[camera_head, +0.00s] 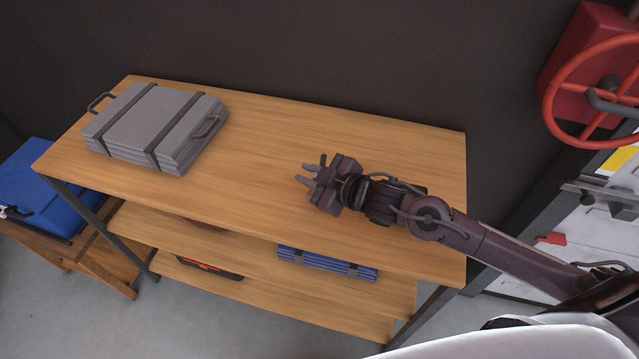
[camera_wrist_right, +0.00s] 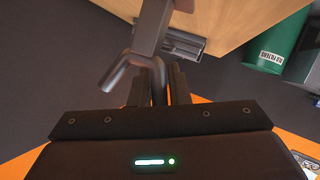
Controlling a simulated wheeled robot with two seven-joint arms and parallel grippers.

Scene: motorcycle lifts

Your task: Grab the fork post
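The fork post (camera_wrist_right: 150,28) is a grey piece with curved prongs. In the right wrist view one prong hangs free to the left and another runs down between the fingers of my right gripper (camera_wrist_right: 160,88). The fingers lie close on both sides of that prong and look shut on it. In the head view my right gripper (camera_head: 322,184) is over the right half of the wooden table, with short grey prongs showing at its tip. The rest of the post is hard to make out there. My left gripper is not in view.
A grey case (camera_head: 145,122) with handles lies on the left of the wooden table (camera_head: 250,150). A blue bundle (camera_head: 325,263) lies on a lower shelf. A red wheel (camera_head: 560,105) is at the upper right. A green drum (camera_wrist_right: 275,45) shows in the wrist view.

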